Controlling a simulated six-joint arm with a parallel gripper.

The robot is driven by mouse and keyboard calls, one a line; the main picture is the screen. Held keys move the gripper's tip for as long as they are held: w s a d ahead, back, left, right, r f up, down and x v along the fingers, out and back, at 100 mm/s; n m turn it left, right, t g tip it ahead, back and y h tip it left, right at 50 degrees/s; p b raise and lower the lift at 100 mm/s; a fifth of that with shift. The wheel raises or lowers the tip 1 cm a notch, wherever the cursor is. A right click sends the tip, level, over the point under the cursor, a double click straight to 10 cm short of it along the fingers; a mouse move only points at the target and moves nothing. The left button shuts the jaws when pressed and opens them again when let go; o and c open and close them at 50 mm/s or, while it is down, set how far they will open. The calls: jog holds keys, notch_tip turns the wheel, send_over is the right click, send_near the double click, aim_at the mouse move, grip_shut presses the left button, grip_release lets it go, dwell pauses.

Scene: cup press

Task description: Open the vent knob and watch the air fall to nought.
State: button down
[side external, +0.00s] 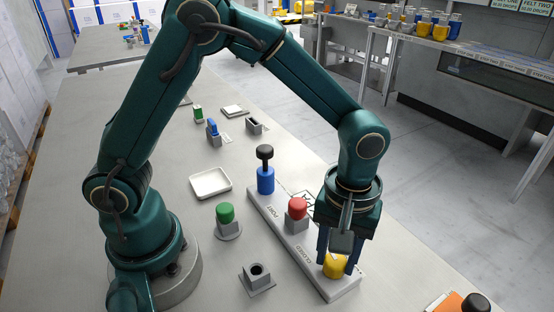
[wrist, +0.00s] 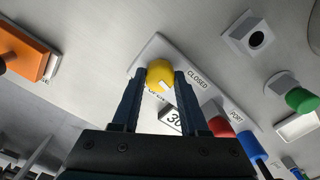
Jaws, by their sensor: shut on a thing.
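The yellow vent knob (side external: 335,266) sits at the near end of a long pale grey block (side external: 318,281). My gripper (side external: 338,258) points down with its blue fingers on either side of the knob. In the wrist view the fingers (wrist: 160,78) are shut on the yellow knob (wrist: 160,70). A white mark on the knob faces toward the block's printed side. The word CLOSED (wrist: 197,80) is readable, and OPEN is partly hidden by a finger. A white readout plate (wrist: 172,119) beside the block shows digits like 30, partly covered by my gripper.
A red-topped post (side external: 297,209) and a blue cylinder with a black knob (side external: 265,178) stand on the same block. A green-topped piece (side external: 225,216), a grey socket (side external: 257,278) and a white tray (side external: 211,184) are left of it. An orange block (side external: 448,302) lies near right.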

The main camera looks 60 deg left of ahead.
jog(key=m, duration=0.4)
jog(key=shift+m, duration=0.3)
jog(key=m, duration=0.3)
jog(key=shift+m, duration=0.3)
jog(key=m, duration=0.4)
jog(key=shift+m, duration=1.8)
jog(key=shift+c, duration=2.1)
grip_release()
